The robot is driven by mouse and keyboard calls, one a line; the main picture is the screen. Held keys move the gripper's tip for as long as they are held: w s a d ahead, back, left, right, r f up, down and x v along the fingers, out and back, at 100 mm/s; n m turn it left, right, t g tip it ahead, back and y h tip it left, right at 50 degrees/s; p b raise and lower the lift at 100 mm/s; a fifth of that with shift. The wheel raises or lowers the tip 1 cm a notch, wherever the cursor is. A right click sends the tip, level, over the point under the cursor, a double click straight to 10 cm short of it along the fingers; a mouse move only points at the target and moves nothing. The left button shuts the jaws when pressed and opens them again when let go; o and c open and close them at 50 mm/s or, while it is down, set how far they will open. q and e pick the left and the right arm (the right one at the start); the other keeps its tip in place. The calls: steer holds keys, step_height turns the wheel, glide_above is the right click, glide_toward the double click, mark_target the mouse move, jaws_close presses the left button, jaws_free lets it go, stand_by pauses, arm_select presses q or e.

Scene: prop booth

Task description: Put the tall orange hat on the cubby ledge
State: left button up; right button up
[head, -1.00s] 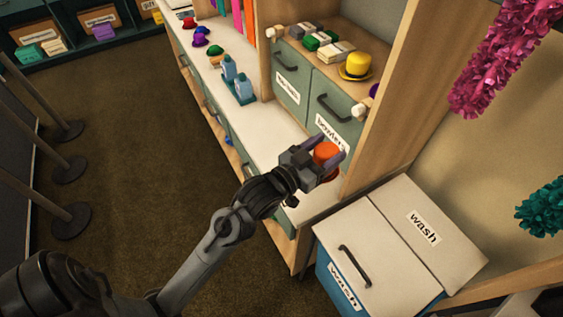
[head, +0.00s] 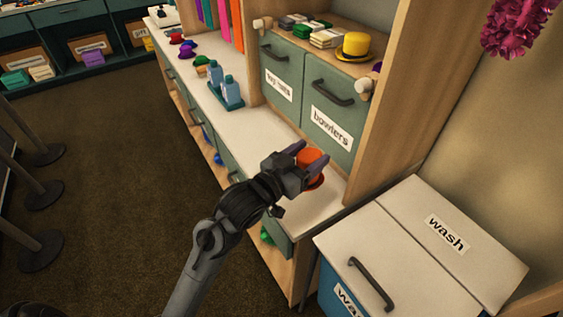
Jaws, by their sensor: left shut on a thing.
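The tall orange hat (head: 310,161) is between the fingers of my left gripper (head: 313,158), which is shut on it. Its lower part is partly hidden by the near finger. The hat is over the right end of the white counter, in front of the "bowlers" drawer; I cannot tell whether its brim touches the counter. A wooden ledge (head: 322,57) above the green drawers, inside the tall shelf unit, appears to be the cubby ledge. My right gripper is not in view.
A blue bottle set (head: 228,93) and small hats (head: 187,50) stand farther left on the counter (head: 262,133). A "wash" bin (head: 395,255) is at the right.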

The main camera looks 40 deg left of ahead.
arm_select(q)
steer(key=a+f+b, duration=0.1)
steer(key=a+f, duration=0.2)
steer(key=w+a+f+b, duration=0.1)
steer(key=a+f+b, duration=0.1)
steer(key=a+f, duration=0.1)
steer(key=w+a+f+b, duration=0.1)
steer(key=a+f+b, duration=0.1)
steer(key=a+f, duration=0.1)
steer(key=shift+w+f, duration=0.15)
steer(key=shift+f, duration=0.15)
steer(key=shift+r, duration=0.1)
steer(key=shift+f, duration=0.25)
steer(key=o, duration=1)
steer(key=shift+r, duration=0.15)
